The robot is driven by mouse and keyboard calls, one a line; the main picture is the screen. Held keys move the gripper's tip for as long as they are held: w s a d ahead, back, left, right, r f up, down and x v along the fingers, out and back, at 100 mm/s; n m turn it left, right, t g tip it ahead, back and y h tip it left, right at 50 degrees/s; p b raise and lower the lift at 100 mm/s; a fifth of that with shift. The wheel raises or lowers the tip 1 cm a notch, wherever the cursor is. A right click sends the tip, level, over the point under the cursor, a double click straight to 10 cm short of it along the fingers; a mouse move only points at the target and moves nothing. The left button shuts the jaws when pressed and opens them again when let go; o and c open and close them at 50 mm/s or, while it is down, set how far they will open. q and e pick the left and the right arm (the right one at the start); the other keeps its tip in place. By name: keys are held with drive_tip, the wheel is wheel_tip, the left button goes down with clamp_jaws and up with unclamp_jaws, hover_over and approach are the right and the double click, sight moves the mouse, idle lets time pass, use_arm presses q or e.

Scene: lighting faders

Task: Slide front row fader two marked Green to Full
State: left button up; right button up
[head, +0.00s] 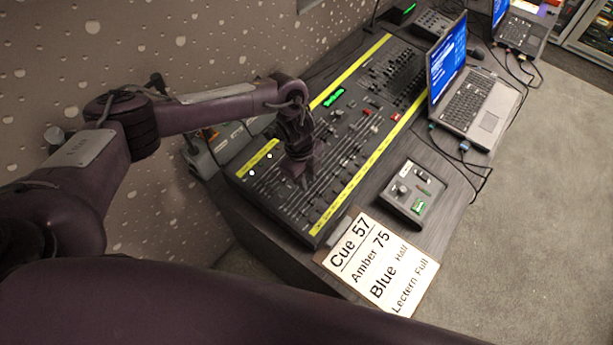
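The lighting desk (330,217) lies on the dark table, a long black panel with rows of faders and yellow strips along its long edges. My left gripper (303,184) points down over the near part of its fader rows. The fingertips are dark and small against the panel, so I cannot tell whether they are apart or touch a fader knob. The fader marked Green cannot be picked out; its label is too small to read and the gripper covers part of the rows. My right gripper is not in view.
A cue card on a clipboard (378,262) lies at the table's front edge. A speckled wall is at the left.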

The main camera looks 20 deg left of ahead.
sight(311, 200)
use_arm(q)
drive_tip(key=shift+s+d+f+b, duration=0.1)
drive_tip(key=shift+d+f+b, duration=0.1)
drive_tip(key=shift+f+b, duration=1.1)
drive_tip(key=shift+s+d+f+b, duration=0.1)
drive_tip(key=shift+d+f+b, duration=0.15)
drive_tip(key=shift+f+b, duration=1.1)
drive_tip(key=shift+s+d+f+b, duration=0.15)
drive_tip(key=shift+f+b, duration=0.7)
drive_tip(key=shift+f, duration=0.9)
drive_tip(key=shift+w, duration=0.1)
drive_tip(key=c, duration=0.4)
drive_tip(key=shift+w+a+r+b, duration=0.15)
drive_tip(key=shift+w+a, duration=0.25)
drive_tip(key=shift+a, duration=0.5)
drive_tip(key=shift+w+a+r+b, duration=0.1)
drive_tip(key=shift+w+a+b, duration=0.2)
drive_tip(key=shift+a, duration=0.65)
drive_tip(key=shift+w+a+r+b, duration=0.1)
drive_tip(key=shift+w+a, duration=0.35)
drive_tip(key=shift+a, duration=0.45)
drive_tip(key=shift+c, duration=0.2)
drive_tip(key=o, duration=0.4)
drive_tip(key=shift+r+p, duration=1.25)
